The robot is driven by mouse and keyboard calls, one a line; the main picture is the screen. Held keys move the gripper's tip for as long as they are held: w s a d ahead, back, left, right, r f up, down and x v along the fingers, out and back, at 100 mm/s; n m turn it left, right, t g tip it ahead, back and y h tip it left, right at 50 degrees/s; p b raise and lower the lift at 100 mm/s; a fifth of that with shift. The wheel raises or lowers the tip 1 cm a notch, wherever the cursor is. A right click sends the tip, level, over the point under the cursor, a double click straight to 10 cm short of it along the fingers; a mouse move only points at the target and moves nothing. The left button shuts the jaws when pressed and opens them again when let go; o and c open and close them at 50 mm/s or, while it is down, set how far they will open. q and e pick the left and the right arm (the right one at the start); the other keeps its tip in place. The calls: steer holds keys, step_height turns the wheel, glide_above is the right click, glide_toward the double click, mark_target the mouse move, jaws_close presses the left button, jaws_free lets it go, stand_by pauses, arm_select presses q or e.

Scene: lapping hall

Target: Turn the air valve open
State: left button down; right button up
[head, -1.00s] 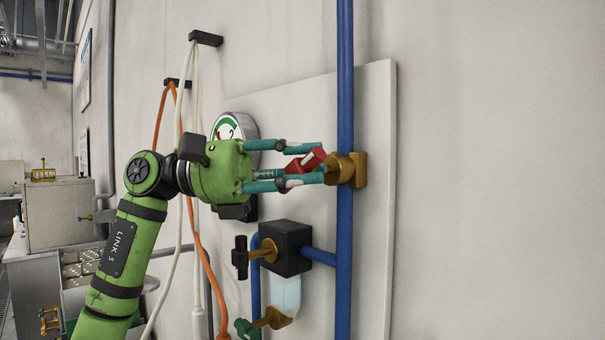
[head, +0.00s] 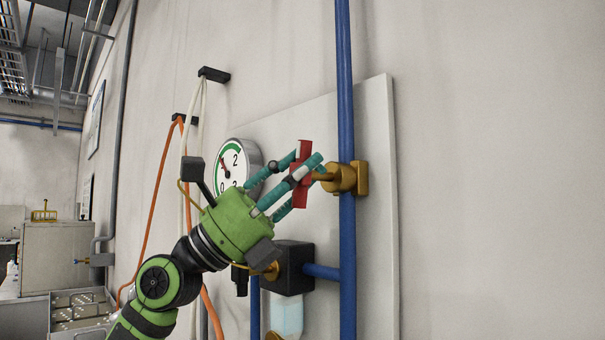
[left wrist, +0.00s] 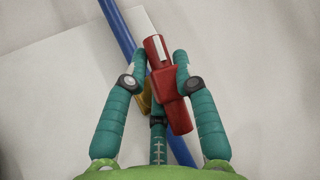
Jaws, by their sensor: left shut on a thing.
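The air valve has a red bar handle (head: 304,148) and a brass body (head: 343,178) on a vertical blue pipe (head: 347,265). The handle stands upright in the head view, about in line with the pipe. My left gripper (head: 304,173) is shut on the handle's middle, coming in from the lower left with its wrist rolled. In the left wrist view the handle (left wrist: 168,85) sits between the two nearer fingers and runs roughly along the pipe. The brass body is mostly hidden there behind handle and fingers. My right gripper is out of view.
A round pressure gauge (head: 234,158) is just behind my left fingers. A black regulator block (head: 290,267) with a clear bowl (head: 287,315) is close below my gripper. Orange (head: 155,215) and white hoses hang at the left. The wall right of the panel is clear.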

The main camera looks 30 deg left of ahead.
arm_select(q)
steer(key=shift+n+t+y+p, duration=0.4)
steer(key=shift+n+t+p, duration=0.15)
steer(key=shift+n+t, duration=0.85)
steer(key=shift+f+t, duration=0.1)
steer(key=shift+t, duration=0.2)
steer(key=c, duration=1)
jaws_free()
steer(key=shift+s+a+f+n, duration=0.3)
steer(key=shift+a+f, duration=0.1)
steer(key=shift+f, duration=0.2)
steer(key=v, duration=1)
steer(key=shift+s+a, duration=0.2)
steer(key=shift+a, duration=0.05)
